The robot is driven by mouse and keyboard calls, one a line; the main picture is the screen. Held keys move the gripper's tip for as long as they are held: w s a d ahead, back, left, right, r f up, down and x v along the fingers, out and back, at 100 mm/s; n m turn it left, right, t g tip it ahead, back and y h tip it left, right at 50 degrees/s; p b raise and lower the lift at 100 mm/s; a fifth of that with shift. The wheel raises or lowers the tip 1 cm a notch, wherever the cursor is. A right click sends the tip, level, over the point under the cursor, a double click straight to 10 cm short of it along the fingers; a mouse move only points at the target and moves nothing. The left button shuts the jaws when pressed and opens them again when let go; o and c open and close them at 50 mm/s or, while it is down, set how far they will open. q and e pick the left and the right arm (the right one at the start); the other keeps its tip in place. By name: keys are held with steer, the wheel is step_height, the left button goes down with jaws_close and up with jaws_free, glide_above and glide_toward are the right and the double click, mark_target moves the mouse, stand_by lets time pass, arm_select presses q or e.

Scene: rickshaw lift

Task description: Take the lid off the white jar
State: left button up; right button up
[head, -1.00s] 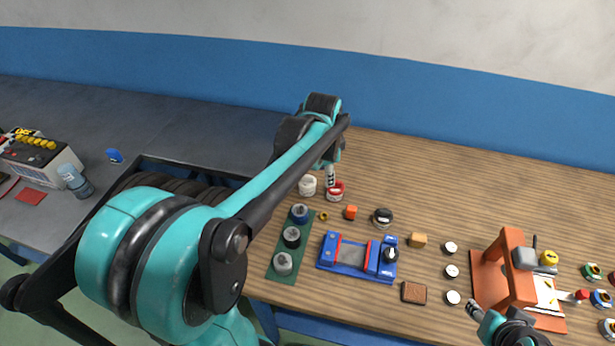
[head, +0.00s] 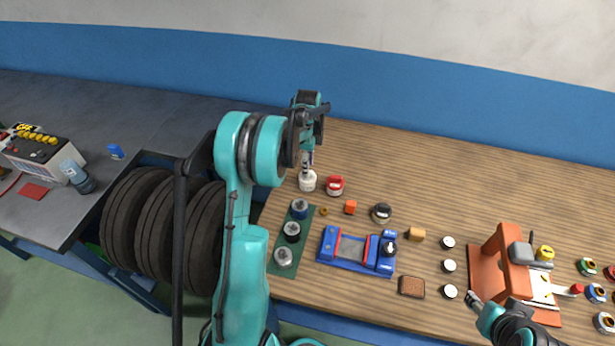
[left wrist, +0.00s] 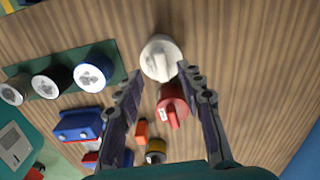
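The white jar (head: 307,184) with its white lid stands on the wooden bench, left of the red-lidded jar (head: 335,187). My left gripper (head: 307,166) points down just above the white jar. In the left wrist view the fingers (left wrist: 160,73) are spread and empty. The white lid (left wrist: 160,57), with a raised bar across it, lies just beyond and between the fingertips. The red lid (left wrist: 172,104) shows between the fingers, apparently below them. My right gripper (head: 472,298) is at the lower right near the orange press, too small to read.
A green mat (head: 288,262) with several round pots lies in front of the jars. A blue fixture (head: 357,252), a black-lidded jar (head: 381,213) and small blocks stand to the right. An orange press (head: 490,270) is farther right. Bench behind the jars is clear.

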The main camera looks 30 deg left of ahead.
arm_select(q)
step_height(320, 180, down, 3)
steer(key=shift+w+a+f+b, duration=0.1)
steer(key=shift+f+b, duration=0.1)
steer(key=shift+b, duration=0.1)
steer(key=shift+r, duration=0.1)
jaws_close()
